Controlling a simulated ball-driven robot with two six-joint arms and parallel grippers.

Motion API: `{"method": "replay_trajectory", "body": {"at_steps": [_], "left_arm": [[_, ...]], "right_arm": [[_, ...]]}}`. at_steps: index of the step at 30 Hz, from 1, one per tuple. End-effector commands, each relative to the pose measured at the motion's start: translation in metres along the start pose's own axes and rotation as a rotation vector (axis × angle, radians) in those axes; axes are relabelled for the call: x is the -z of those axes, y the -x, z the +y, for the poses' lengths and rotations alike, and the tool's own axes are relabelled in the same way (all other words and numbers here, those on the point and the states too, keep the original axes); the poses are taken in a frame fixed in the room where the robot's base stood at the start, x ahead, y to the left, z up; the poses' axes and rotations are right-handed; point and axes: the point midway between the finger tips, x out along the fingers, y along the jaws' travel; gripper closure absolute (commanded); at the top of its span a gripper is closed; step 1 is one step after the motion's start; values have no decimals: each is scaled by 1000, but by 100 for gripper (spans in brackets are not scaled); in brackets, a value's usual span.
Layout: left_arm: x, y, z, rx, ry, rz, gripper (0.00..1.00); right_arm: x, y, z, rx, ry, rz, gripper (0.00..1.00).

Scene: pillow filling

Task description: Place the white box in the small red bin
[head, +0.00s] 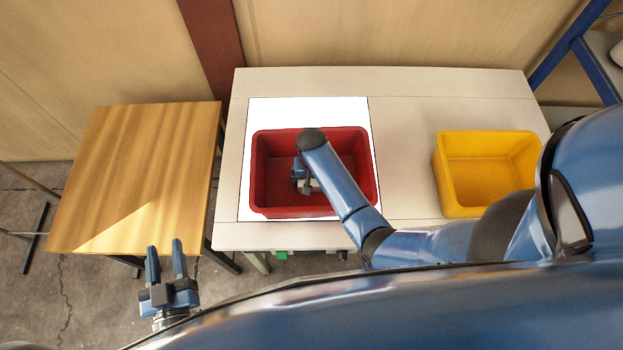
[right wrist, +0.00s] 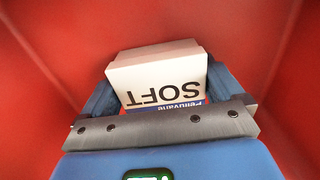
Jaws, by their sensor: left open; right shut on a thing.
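The white box (right wrist: 158,75) has dark lettering and a blue strip, and shows between the fingers in the right wrist view. My right gripper (right wrist: 160,92) is shut on it. In the head view my right gripper (head: 304,180) is inside the small red bin (head: 262,212), and the box is mostly hidden by my arm there. Red bin walls (right wrist: 40,110) surround the gripper in the right wrist view. I cannot tell whether the box touches the bin floor. My left gripper (head: 165,250) is open and empty, low at the left, in front of the wooden table.
The red bin stands on a white sheet (head: 300,110) on the pale table (head: 400,84). A yellow bin (head: 487,143) stands empty on the right of that table. A bare wooden table (head: 140,160) is at the left. A blue frame (head: 568,45) stands at the far right.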

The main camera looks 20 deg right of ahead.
Motion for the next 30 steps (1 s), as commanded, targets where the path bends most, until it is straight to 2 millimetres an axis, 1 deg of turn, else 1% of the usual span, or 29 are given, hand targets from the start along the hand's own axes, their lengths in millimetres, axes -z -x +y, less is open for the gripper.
{"method": "replay_trajectory", "body": {"at_steps": [5, 11, 12, 19, 23, 24, 26, 30], "left_arm": [[1, 0, 0, 0, 0, 0, 57], [-2, 0, 0, 0, 0, 0, 57], [-1, 0, 0, 0, 0, 0, 57], [-1, 0, 0, 0, 0, 0, 57], [3, 0, 0, 0, 0, 0, 57], [1, 0, 0, 0, 0, 0, 57], [0, 0, 0, 0, 0, 0, 57], [-1, 0, 0, 0, 0, 0, 57]], "right_arm": [[-1, 0, 0, -1, 0, -2, 37], [-1, -5, 0, -1, 0, -2, 37], [-1, -4, 0, -1, 0, -2, 0], [-1, -3, 0, -1, 0, -2, 0], [-1, 3, 0, -1, 0, -2, 0], [0, 4, 0, 0, 0, -1, 0], [0, 9, 0, 0, 0, 0, 0], [0, 28, 0, 1, 0, 2, 0]]}}
